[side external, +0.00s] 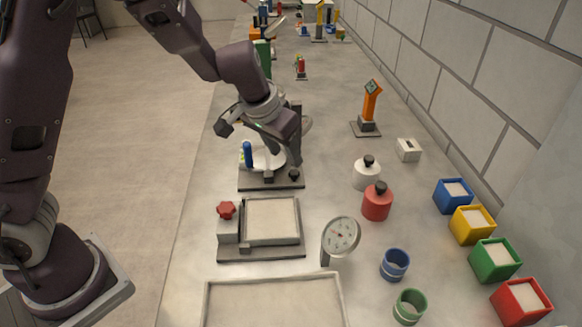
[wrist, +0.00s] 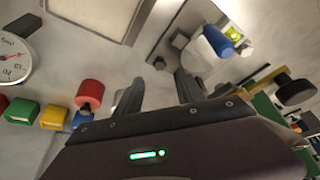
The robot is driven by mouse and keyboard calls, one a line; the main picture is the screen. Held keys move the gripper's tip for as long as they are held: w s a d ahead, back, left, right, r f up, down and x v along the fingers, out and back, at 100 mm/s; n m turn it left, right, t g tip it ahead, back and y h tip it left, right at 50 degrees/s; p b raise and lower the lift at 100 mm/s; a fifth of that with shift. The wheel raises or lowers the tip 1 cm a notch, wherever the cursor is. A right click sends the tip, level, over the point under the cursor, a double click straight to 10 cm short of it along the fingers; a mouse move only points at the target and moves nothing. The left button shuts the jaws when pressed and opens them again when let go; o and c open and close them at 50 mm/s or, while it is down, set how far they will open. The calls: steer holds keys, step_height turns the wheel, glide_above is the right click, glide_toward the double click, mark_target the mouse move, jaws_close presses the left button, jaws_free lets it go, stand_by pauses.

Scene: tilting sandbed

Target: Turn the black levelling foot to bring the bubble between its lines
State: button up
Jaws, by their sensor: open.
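The black levelling foot (side external: 294,174) sits at the right front corner of a dark base plate (side external: 262,183). In the wrist view a small dark knob (wrist: 160,63), which looks like this foot, shows just beyond the gap between my fingers. My gripper (side external: 296,160) is above the foot, with its fingers pointing down. In the wrist view my gripper (wrist: 159,82) is open and empty. A yellow-green level vial (wrist: 234,35) shows at the top right there; its bubble and lines are too small to read. A blue handle (side external: 248,154) stands on the same device.
A tray with a red knob (side external: 227,210) stands in front of the device, beside a round dial gauge (side external: 341,236). White and red weights (side external: 377,203) stand to the right. Coloured boxes (side external: 470,224) line the wall side. Bench between device and weights is clear.

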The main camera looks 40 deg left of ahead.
mark_target(293, 172)
steer(key=x, duration=0.6)
steer(key=shift+w+f, duration=0.15)
steer(key=shift+f, duration=0.25)
steer(key=shift+c, duration=0.3)
jaws_close()
